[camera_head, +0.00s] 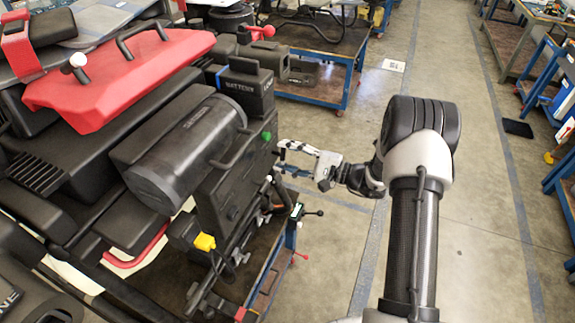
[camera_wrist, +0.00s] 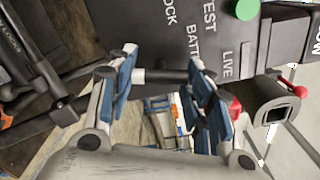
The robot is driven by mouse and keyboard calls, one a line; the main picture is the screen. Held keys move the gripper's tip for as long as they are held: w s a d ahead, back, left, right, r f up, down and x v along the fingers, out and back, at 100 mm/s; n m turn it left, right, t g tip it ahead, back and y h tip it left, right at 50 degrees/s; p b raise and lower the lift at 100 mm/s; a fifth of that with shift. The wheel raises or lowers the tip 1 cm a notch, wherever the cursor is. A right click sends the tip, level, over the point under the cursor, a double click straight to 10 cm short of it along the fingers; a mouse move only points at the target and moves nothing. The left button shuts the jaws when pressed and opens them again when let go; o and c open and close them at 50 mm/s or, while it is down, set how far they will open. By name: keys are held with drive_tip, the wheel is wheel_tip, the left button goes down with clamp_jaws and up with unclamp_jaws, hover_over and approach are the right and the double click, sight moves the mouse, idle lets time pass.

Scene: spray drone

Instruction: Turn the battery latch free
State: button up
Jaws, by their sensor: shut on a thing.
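The black drone body carries a battery unit (camera_head: 243,88) labelled "BATTERY" on its right side. Below it is a dark side panel (camera_head: 235,185) with a green button (camera_head: 266,135). In the wrist view the panel (camera_wrist: 225,45) shows lettering including "LOCK", "TEST" and "LIVE", and the green button (camera_wrist: 247,9). My gripper (camera_head: 284,150) reaches the panel from the right. In the wrist view my gripper (camera_wrist: 165,77) has its blue-padded fingers on either side of a dark bar with a pale end, apparently the battery latch (camera_wrist: 168,76). My gripper hides the latch in the head view.
A red cover (camera_head: 125,70) and a dark cylinder (camera_head: 185,150) sit on the drone. A yellow part (camera_head: 204,242) and several levers lie below the panel. A blue-framed cart (camera_head: 330,85) stands behind.

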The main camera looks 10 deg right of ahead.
drive_tip(key=shift+f+n+b, duration=0.15)
drive_tip(key=shift+n+b, duration=1.35)
drive_tip(key=shift+b, duration=0.25)
drive_tip(key=o, duration=1)
drive_tip(key=v, duration=1.2)
